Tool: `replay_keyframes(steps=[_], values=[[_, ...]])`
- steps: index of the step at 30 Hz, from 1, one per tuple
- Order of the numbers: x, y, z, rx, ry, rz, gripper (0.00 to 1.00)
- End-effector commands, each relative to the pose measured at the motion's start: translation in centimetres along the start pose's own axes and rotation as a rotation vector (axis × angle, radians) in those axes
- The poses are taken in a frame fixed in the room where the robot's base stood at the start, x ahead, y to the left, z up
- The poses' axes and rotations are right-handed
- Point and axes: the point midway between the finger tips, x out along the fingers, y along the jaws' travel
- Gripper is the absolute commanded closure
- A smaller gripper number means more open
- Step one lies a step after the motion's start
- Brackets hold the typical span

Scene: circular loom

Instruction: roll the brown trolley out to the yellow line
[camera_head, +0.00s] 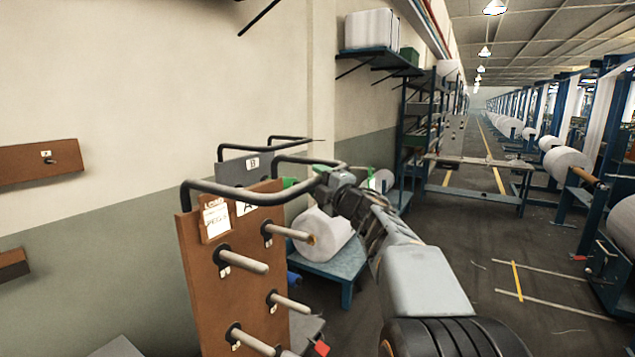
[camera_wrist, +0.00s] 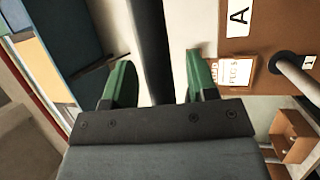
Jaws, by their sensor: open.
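The brown trolley (camera_head: 212,290) stands in front of the wall, left of centre in the head view. It has an upright brown panel with pegs, an "A" label and a black tube handle (camera_head: 240,196) on top. Its panel also shows at the right of the wrist view (camera_wrist: 263,42). My gripper (camera_head: 306,176) is at the right part of the handle. In the wrist view its green fingers (camera_wrist: 157,68) are apart, with the black bar (camera_wrist: 151,35) running between them; contact cannot be told. A short yellow line (camera_head: 516,281) crosses the floor at right, between two pale lines.
A grey trolley marked "B" (camera_head: 245,170) stands just behind the brown one. A white roll (camera_head: 322,234) rests on a blue stand (camera_head: 343,268) beside it. A work table (camera_head: 480,166) stands farther back. Open floor (camera_head: 475,240) lies right of my arm, with loom machines along the right.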

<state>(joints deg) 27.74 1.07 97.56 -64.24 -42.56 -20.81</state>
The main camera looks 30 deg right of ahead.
Motion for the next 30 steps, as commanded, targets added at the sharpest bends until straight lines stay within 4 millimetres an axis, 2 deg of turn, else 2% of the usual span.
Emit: replay_keyframes(steps=[12,18,24,30], values=[[-8.2,-0.2,0.1,-0.002,-0.006,0.001,0.47],[-11.3,-0.1,0.1,-0.001,-0.004,0.001,0.47],[-12.8,-0.1,0.1,-0.001,-0.002,0.0,0.47],[-13.2,0.0,0.0,0.0,-0.001,0.0,0.47]])
